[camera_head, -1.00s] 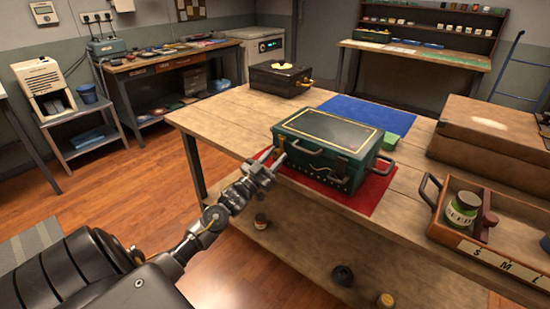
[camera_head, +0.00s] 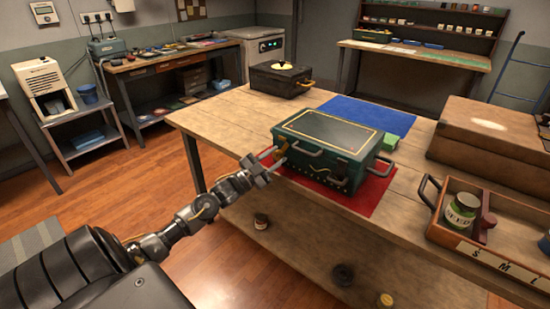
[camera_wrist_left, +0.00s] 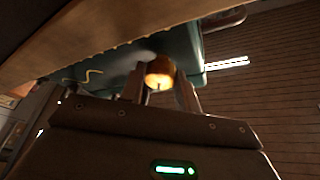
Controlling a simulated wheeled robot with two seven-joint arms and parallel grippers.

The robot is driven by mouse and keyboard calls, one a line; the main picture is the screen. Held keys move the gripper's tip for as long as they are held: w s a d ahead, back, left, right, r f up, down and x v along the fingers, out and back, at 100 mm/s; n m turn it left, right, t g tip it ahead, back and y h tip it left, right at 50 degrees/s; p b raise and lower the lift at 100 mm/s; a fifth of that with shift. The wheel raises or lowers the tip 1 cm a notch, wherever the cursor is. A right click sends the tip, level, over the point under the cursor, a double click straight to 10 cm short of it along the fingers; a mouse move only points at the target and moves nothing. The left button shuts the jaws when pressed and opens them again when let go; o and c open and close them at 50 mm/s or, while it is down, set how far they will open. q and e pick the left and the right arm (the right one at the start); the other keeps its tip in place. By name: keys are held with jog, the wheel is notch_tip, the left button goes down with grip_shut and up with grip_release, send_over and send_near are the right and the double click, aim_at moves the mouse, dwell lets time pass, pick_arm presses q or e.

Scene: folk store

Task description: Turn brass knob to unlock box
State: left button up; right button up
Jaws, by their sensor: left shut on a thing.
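A dark green box (camera_head: 327,143) with a gold-lined lid and grey handles sits shut on a red mat (camera_head: 376,187) on the wooden table. My left gripper (camera_head: 275,158) is at the box's left end. In the left wrist view a brass knob (camera_wrist_left: 159,72) lies between the two fingers of that gripper (camera_wrist_left: 160,85), which are shut on it. The knob is on the side of the green box (camera_wrist_left: 128,65). In the head view the fingers partly hide the knob. My right gripper is not in view.
A black box (camera_head: 280,78) stands at the table's far left corner, with a blue mat (camera_head: 365,110) beside it. A brown case (camera_head: 490,135) and a wooden tray (camera_head: 490,245) with a green jar (camera_head: 461,212) stand to the right. A lower shelf holds small jars.

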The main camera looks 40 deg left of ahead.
pick_arm(q)
jog(key=m+g+h, duration=0.1)
jog(key=m, duration=0.2)
jog(key=shift+r+m, duration=0.1)
jog(key=shift+m, duration=0.2)
jog(key=shift+m+g+h+p, duration=0.35)
jog(key=shift+m+g, duration=0.25)
jog(key=shift+m, duration=0.4)
jog(key=m+g, duration=0.1)
jog(key=m, duration=0.2)
jog(key=shift+r+m+p, duration=0.1)
jog(key=shift+m+p, duration=0.3)
jog(key=shift+m+g+y, duration=0.45)
jog(key=shift+m+g, duration=0.45)
jog(key=shift+m, duration=0.9)
jog(key=shift+p, duration=0.3)
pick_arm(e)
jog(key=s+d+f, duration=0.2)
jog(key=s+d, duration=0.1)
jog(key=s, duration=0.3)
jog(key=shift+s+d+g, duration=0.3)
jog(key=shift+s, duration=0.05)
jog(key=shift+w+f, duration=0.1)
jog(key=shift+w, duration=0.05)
pick_arm(q)
jog(key=o, duration=1)
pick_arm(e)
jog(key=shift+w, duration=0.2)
